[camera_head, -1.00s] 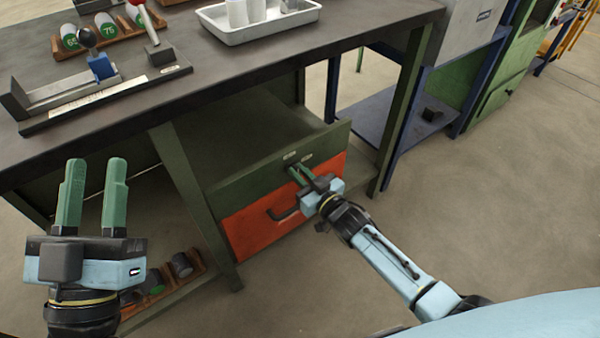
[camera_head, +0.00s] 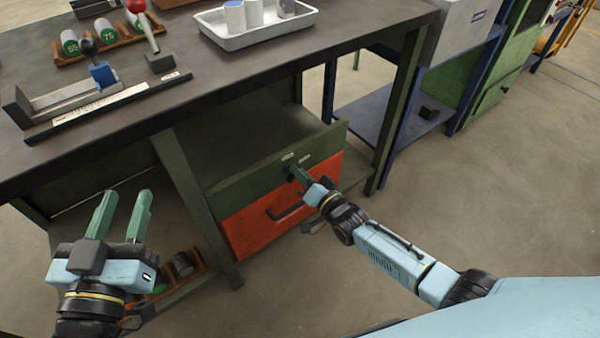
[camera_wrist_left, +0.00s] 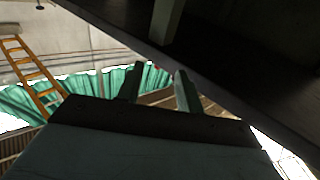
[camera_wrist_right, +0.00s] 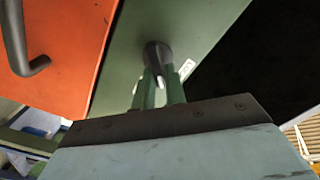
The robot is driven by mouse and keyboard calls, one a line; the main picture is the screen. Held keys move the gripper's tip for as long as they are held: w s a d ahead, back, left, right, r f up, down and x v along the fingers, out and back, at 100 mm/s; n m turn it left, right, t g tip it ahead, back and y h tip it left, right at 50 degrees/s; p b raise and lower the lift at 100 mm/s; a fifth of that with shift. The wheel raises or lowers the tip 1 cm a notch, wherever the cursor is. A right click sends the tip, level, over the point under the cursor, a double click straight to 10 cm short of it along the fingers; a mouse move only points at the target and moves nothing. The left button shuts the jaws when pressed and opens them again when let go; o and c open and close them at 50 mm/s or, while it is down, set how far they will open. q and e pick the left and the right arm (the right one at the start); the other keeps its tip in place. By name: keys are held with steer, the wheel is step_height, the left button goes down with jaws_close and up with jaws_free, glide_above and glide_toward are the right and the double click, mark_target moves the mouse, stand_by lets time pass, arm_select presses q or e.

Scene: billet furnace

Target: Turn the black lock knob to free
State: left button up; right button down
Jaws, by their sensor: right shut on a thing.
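The black lock knob (camera_wrist_right: 157,56) stands on the green drawer front, between the fingers of my right gripper (camera_wrist_right: 158,88) in the right wrist view. The right gripper is shut on the knob, with its fingers on either side. In the head view the right gripper (camera_head: 299,174) is at the green drawer front (camera_head: 250,180), and the knob is mostly hidden there. A small pale label (camera_wrist_right: 187,69) is beside the knob. My left gripper (camera_head: 124,205) is open and empty, in front of the bench on the left.
An orange drawer (camera_head: 245,225) with a black bar handle (camera_head: 285,213) is just below. The dark bench top (camera_head: 200,85) overhangs above, with a white tray (camera_head: 262,40) and a slide fixture (camera_head: 80,98) on it. A green bench leg (camera_head: 200,205) stands left. The floor at right is clear.

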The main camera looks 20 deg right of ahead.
arm_select(q)
step_height(320, 180, up, 7)
steer(key=s+t+h+b, duration=0.1)
steer(key=s+t+b, duration=0.1)
steer(key=t, duration=0.3)
steer(key=shift+s+d+h+b, duration=0.2)
steer(key=shift+h+b, duration=0.1)
steer(key=shift+h, duration=0.1)
arm_select(e)
steer(key=shift+d+f+m, duration=0.1)
steer(key=shift+f+m, duration=0.05)
steer(key=shift+m, duration=1.3)
steer(key=shift+f+m, duration=0.2)
steer(key=shift+m, duration=1.2)
steer(key=shift+d+f+m, duration=0.1)
steer(key=shift+f+m, duration=0.05)
steer(key=shift+m, duration=1.3)
arm_select(q)
steer(key=shift+t, duration=0.3)
arm_select(e)
steer(key=c, duration=1.4)
jaws_free()
steer(key=shift+c, duration=0.2)
